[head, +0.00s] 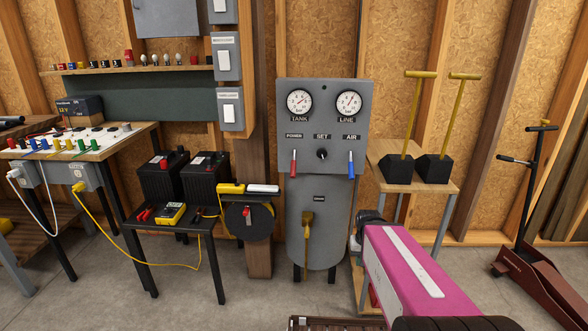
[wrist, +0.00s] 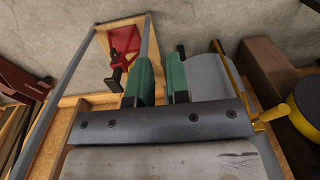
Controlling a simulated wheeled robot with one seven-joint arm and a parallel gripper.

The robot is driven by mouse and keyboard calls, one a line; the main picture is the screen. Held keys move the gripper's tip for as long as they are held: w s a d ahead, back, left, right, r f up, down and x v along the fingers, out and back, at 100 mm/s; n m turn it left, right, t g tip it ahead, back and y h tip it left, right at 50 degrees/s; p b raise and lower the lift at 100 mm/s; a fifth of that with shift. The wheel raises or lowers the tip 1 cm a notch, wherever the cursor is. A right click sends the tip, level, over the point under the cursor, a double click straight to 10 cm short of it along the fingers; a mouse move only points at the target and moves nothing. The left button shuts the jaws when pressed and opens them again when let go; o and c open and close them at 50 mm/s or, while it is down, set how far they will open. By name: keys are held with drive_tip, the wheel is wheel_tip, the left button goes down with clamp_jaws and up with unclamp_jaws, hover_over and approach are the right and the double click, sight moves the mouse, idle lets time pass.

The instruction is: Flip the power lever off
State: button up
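The grey panel (head: 340,115) stands at the centre of the head view. The red power lever (head: 293,165) is under the POWER label on its left side, upright, with its coloured part low. Its on or off state is not clear to me. The blue air lever (head: 351,166) is on the right, and a black SET knob (head: 321,153) is between them. My gripper shows in the wrist view (wrist: 161,78), its two green fingers apart with nothing between them. In the head view my pink arm reaches in from the lower right, below the panel; the fingertips are not clear there.
A grey tank (head: 318,220) with a yellow plug (head: 307,220) is under the panel. A wooden stand (head: 382,150) with two black blocks with yellow handles is close on the right. A red jack (head: 540,275) is far right.

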sight(293, 164)
drive_tip(key=shift+w+a+f, duration=0.1)
drive_tip(key=shift+w+a, duration=0.15)
clamp_jaws()
drive_tip(key=w+a+r+m+g+y, duration=0.2)
drive_tip(key=w+a+m+y, duration=0.1)
drive_tip(key=w+a+y, duration=0.3)
drive_tip(key=w+a+r+m+g+y, duration=0.1)
drive_tip(key=w+a+m+y, duration=0.4)
drive_tip(key=a, duration=0.4)
drive_tip(key=w+r+g+y, duration=0.4)
drive_tip(key=w+r+y, duration=0.7)
drive_tip(key=w+y, duration=0.1)
drive_tip(key=shift+a+r, duration=0.1)
drive_tip(key=x, duration=0.9)
drive_tip(key=shift+a, duration=0.35)
drive_tip(key=shift+s+r, duration=0.15)
drive_tip(key=shift+r, duration=0.05)
